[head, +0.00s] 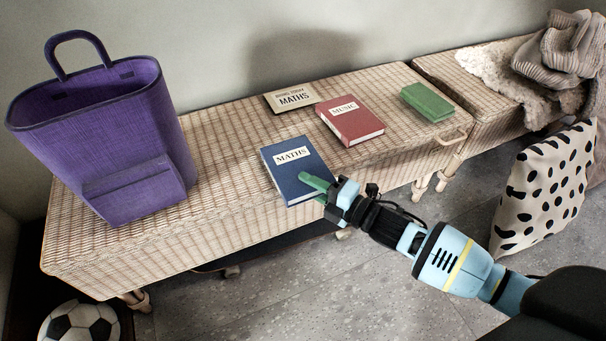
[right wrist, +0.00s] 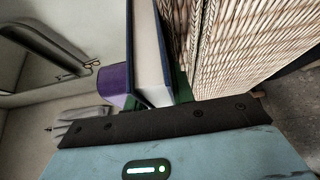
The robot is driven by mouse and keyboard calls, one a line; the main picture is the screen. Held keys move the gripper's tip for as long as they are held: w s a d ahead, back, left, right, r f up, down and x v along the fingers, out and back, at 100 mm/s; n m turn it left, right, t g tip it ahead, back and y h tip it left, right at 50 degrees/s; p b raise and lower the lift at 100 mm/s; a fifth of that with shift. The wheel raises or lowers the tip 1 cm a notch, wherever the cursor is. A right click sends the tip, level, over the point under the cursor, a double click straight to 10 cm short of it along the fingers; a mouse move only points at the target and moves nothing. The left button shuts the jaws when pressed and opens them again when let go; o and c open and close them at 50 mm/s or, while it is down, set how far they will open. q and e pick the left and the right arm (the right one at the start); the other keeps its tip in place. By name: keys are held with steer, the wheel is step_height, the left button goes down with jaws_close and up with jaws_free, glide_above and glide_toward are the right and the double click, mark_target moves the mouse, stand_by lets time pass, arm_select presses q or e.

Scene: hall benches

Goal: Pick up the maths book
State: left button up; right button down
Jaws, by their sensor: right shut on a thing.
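The maths book (head: 292,171) is dark blue with a white MATHS label. It lies flat at the front edge of the wicker bench, and its near corner reaches over that edge. My right gripper (head: 315,183) is shut on its near right side, one green finger over the cover. In the right wrist view the book's blue cover and white pages (right wrist: 151,50) run up from the green finger (right wrist: 182,88), close beside the wicker. I cannot tell whether it is clear of the bench top. My left gripper is not in view.
The wicker bench (head: 222,140) also bears a purple bag (head: 135,150), a MATHS sign (head: 282,102), a red music book (head: 350,121) and a green book (head: 427,102). A spotted cushion (head: 545,190) stands at right.

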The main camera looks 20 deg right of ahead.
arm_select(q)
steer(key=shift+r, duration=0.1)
arm_select(e)
steer(key=shift+r, duration=0.15)
